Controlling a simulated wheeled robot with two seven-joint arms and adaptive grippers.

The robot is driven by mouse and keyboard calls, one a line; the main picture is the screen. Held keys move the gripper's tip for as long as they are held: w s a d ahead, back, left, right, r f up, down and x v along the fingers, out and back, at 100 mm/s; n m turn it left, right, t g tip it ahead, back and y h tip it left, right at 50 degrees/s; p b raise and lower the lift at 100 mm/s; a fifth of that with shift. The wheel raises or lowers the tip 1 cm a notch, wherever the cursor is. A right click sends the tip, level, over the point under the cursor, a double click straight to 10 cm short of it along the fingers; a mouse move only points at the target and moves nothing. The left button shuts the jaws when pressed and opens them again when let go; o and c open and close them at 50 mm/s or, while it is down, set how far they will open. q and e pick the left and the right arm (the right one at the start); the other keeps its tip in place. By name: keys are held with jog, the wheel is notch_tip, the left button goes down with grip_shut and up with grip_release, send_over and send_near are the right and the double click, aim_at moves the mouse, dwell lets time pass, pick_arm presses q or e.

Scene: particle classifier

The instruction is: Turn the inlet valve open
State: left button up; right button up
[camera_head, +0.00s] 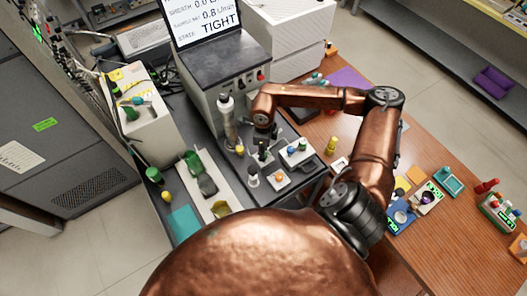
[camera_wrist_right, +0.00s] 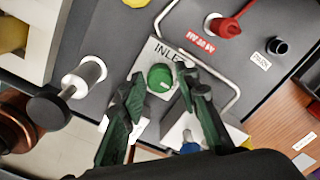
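The inlet valve is a round green knob (camera_wrist_right: 160,77) on a white plate marked "INLE", the rest of the label hidden by a finger. My right gripper (camera_wrist_right: 160,88) is open, with one dark green finger on each side of the knob and a small gap showing on both sides. I cannot tell how deep the fingertips reach. In the head view my right gripper (camera_head: 262,150) points down at the panel beside the instrument, and the knob is hidden there. My left gripper is not in view.
An instrument screen (camera_head: 207,20) reads "TIGHT" and 0.8. A red valve lever (camera_wrist_right: 225,27) and a bent metal rail (camera_wrist_right: 228,95) are close by. A metal cylinder (camera_head: 226,120) stands left of the gripper. A blue knob (camera_wrist_right: 190,148) lies below the right finger.

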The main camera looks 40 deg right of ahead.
jog(key=shift+o, duration=1.1)
notch_tip(320, 180, up, 12)
